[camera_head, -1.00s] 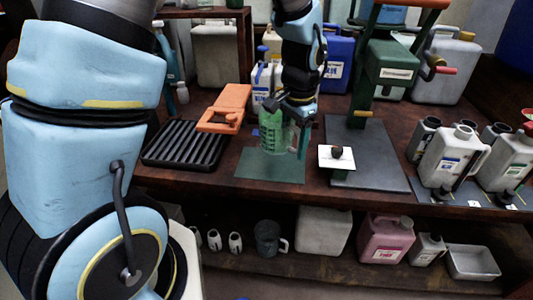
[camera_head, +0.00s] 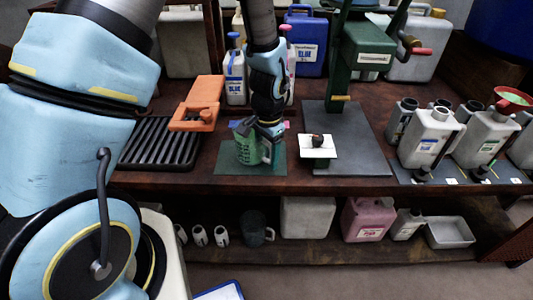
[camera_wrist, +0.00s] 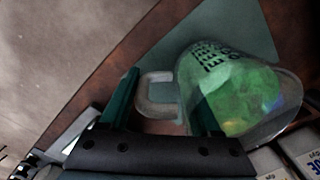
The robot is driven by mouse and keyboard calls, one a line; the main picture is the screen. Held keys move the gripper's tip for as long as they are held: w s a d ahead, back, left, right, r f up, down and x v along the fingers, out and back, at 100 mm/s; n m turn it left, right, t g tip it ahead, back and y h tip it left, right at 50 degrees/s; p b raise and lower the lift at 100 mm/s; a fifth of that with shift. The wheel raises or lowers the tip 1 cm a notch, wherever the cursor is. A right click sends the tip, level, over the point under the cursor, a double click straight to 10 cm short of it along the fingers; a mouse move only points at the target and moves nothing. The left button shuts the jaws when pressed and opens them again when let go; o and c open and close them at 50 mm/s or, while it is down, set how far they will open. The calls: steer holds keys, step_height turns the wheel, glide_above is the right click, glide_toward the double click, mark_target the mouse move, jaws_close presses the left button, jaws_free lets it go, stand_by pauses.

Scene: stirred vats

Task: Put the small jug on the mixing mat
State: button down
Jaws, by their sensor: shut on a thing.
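The small jug (camera_head: 247,148) is clear, with green contents and dark markings. In the wrist view the handle (camera_wrist: 154,94) lies between the two green fingers of my gripper (camera_wrist: 165,108).
A black ribbed tray (camera_head: 158,145) with an orange clamp (camera_head: 200,103) stands left of the mat. A white tile (camera_head: 317,147) with a dark knob is close on the right, before a green press (camera_head: 365,45). Jerrycans (camera_head: 432,138) stand further right.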

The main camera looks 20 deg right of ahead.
steer(key=shift+f, duration=0.2)
steer(key=shift+c, duration=0.5)
jaws_free()
steer(key=r+b, duration=0.1)
steer(key=r, duration=1.1)
steer(key=shift+s+d+r+b, duration=0.1)
steer(key=shift+s+r+b, duration=0.1)
steer(key=shift+b, duration=0.15)
